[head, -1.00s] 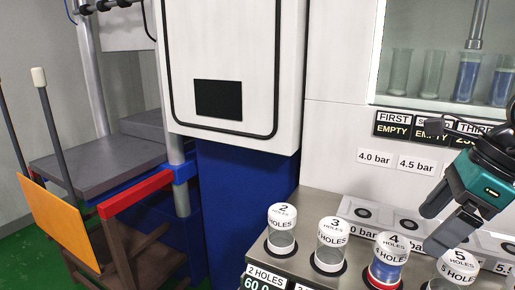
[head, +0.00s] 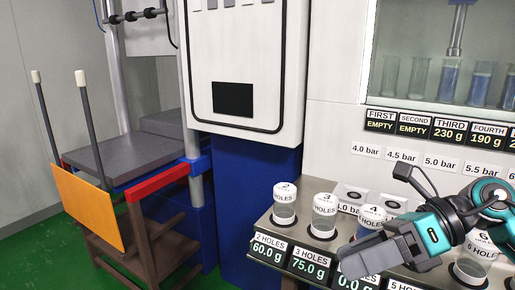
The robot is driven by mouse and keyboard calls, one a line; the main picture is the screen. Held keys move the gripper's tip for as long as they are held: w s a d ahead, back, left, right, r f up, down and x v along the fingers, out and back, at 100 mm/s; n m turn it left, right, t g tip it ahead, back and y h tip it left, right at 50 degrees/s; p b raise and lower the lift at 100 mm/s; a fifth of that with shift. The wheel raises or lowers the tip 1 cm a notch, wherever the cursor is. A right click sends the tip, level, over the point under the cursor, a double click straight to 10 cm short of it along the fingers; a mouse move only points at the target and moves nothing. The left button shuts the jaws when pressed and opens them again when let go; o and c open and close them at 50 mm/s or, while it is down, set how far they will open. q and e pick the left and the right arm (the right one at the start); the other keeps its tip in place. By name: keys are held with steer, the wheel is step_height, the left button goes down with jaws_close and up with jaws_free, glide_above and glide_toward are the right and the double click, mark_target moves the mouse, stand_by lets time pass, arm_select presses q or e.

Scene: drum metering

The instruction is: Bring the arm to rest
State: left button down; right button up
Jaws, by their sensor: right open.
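My right gripper (head: 362,254) is in the lower right of the head view, with its arm coming in from the right edge. Its grey fingers point left, in front of the row of hole-marked shakers. It is open, and I see nothing held in it. The shaker marked 4 (head: 372,214) stands behind the fingers, partly hidden. The shakers marked 2 (head: 284,206) and 3 (head: 324,215) stand upright to its left. The shaker marked 6 (head: 479,247) is partly hidden by the arm. My left gripper is out of view.
The shaker stand (head: 262,228) has weight readouts on its front, some covered by my gripper. Pressure labels (head: 440,162) and a glass-fronted cabinet (head: 400,45) are behind. A white and blue machine (head: 250,180) and a brown chair-like frame (head: 130,235) stand left.

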steer(key=w+a+m+t+y+p, duration=0.15)
steer(key=a+m+t+y, duration=0.4)
steer(key=m, duration=0.55)
steer(key=w+d+f+m+t+h, duration=0.2)
steer(key=d+f+m+t+h, duration=0.25)
steer(key=m, duration=0.55)
steer(key=w+d+f+m+t+h, duration=0.1)
steer(key=f+m+t+h, duration=0.3)
steer(key=m+t, duration=0.5)
steer(key=s+f+m+g+h, duration=0.2)
steer(key=s+f+m, duration=0.2)
steer(key=f, duration=0.3)
steer(key=s+d+f+m+g+h+p, duration=0.1)
steer(key=s+f+m+g+h, duration=0.2)
steer(key=f, duration=0.5)
steer(key=s+d+f+m+g+h, duration=0.1)
steer(key=s+f+m+g+h, duration=0.1)
steer(key=s+f+m, duration=0.4)
steer(key=shift+d+f+m+g+h, duration=0.25)
steer(key=shift+f+m+g+h, duration=0.15)
steer(key=shift+f+g, duration=0.4)
steer(key=shift+f, duration=0.1)
